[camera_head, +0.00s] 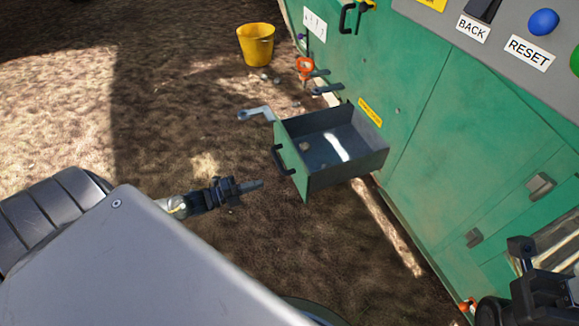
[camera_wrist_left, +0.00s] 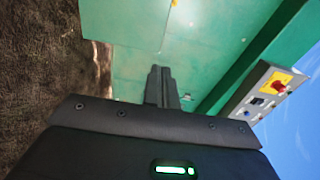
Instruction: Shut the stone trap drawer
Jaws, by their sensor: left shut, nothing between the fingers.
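The stone trap drawer (camera_head: 345,160) is pulled out from the green machine, a dark grey box with a green front panel (camera_head: 296,170) and a black handle (camera_head: 283,160). A small tan lump (camera_head: 305,146) lies inside it. My left gripper (camera_head: 259,184) is shut and empty, apart from the drawer front, just left of it and a little below the handle in the picture. Its closed fingers (camera_wrist_left: 161,84) also show in the left wrist view, pointing toward green panels. My right gripper (camera_head: 540,285) shows partly at the lower right; its fingers are unclear.
The green machine (camera_head: 425,130) fills the right side, with a control panel (camera_head: 500,30) at the top. A grey crank (camera_head: 255,113) sticks out behind the drawer. A yellow bucket (camera_head: 256,48) stands on the ground farther back. Bare ground lies left of the drawer.

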